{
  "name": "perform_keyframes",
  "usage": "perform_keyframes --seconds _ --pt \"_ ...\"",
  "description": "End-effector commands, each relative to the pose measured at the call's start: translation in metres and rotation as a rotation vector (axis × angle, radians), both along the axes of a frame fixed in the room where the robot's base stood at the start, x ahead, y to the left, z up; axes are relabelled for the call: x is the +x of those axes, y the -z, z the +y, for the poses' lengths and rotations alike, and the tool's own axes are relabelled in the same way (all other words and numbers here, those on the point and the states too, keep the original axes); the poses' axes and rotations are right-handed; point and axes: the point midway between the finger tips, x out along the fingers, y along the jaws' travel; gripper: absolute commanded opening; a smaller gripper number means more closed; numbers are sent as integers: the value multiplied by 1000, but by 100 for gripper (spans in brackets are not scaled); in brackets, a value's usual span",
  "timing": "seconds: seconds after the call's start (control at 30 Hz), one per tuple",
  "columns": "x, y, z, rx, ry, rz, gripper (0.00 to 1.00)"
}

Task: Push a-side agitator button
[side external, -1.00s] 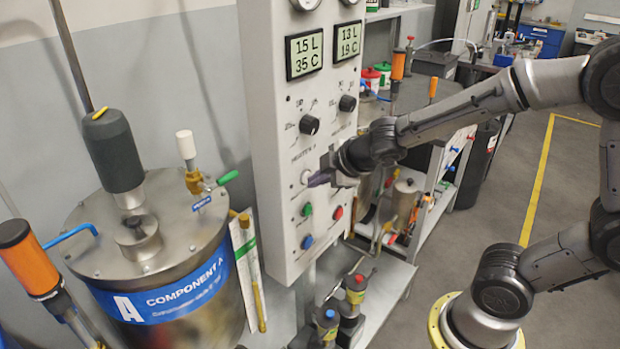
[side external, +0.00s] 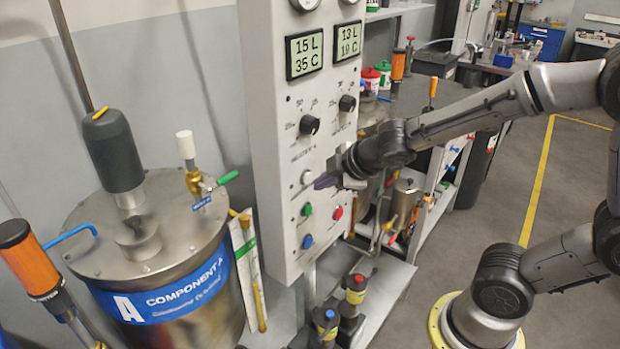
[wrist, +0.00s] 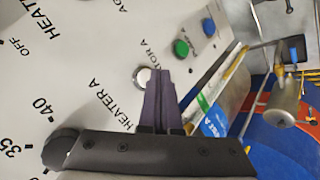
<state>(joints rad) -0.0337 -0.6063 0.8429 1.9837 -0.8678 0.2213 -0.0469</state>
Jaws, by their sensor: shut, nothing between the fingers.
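The grey control panel (side external: 275,120) stands upright left of my arm. On its left column are a white button (side external: 307,177), a green button (side external: 307,210) below it and a blue button (side external: 307,242) lowest. In the wrist view, "HEATER A" is printed beside the white button (wrist: 143,77), and a label ending "TOR A" lies between it and the green button (wrist: 181,48). My gripper (side external: 318,184) is shut and empty. Its tips (wrist: 158,72) sit just right of the white button and above the green one in the side view, apparently clear of both, and hide part of the label.
A red button (side external: 338,213) sits right of the green one. Black knobs (side external: 309,125) and displays (side external: 305,53) are higher on the panel. A Component A tank (side external: 185,300) stands at left. Bottles (side external: 354,290) stand on a low shelf below the panel.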

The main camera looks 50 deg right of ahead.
Motion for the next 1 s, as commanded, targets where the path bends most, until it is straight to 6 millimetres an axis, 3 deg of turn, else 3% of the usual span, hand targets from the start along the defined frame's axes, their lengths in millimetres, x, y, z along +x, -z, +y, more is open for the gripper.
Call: perform_keyframes --seconds 0.53,1.0 --pt "-49 -1 0 0 -1 -3 0" --pt "-52 -7 -1 0 4 -15 0"
